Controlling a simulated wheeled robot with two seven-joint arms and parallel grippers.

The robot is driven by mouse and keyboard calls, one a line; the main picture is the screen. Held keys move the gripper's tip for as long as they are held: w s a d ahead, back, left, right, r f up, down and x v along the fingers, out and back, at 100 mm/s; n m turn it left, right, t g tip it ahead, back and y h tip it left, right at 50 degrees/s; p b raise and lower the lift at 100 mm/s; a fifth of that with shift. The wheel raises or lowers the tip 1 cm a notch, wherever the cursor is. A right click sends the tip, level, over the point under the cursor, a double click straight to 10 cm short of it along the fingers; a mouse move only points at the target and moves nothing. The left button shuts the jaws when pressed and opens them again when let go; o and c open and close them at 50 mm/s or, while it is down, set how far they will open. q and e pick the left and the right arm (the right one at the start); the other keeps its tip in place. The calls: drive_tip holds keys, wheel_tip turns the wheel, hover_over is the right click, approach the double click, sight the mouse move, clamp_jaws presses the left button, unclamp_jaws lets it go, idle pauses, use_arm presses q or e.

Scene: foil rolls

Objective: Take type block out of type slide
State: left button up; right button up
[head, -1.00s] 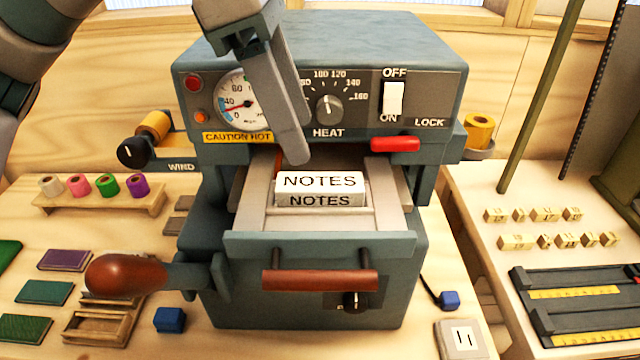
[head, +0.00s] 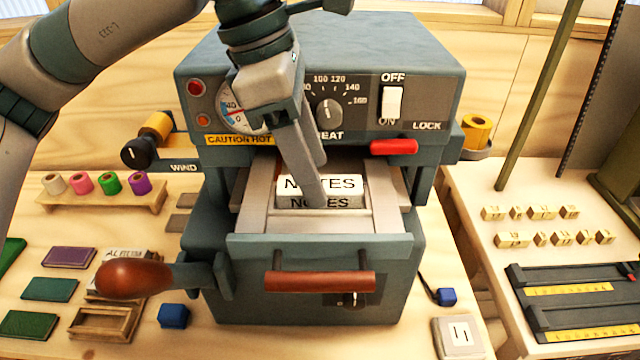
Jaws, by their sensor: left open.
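The type block (head: 347,187), a white-topped block marked NOTES on its top and front, sits in the type slide (head: 385,222), a pale tray drawn out of the front of the blue-grey machine. My left gripper (head: 318,190) reaches down from above, with its finger in front of the block's middle, covering part of the lettering. It is open; whether it touches the block I cannot tell. The far finger is hidden. My right gripper is not in view.
The slide's red-brown handle (head: 320,281) and the large lever knob (head: 134,278) stick out in front. The heated machine body (head: 320,50) stands close behind. Foil rolls (head: 109,183) sit on a rack at the left. Small type pieces (head: 540,212) lie at the right.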

use_arm(q)
drive_tip(key=shift+d+f, duration=0.2)
drive_tip(key=shift+f, duration=0.5)
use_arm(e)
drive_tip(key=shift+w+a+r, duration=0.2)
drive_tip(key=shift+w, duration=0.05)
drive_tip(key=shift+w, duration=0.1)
use_arm(q)
drive_tip(key=shift+f, duration=0.15)
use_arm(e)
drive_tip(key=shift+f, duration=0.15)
use_arm(q)
drive_tip(key=shift+c, duration=0.7)
clamp_jaws()
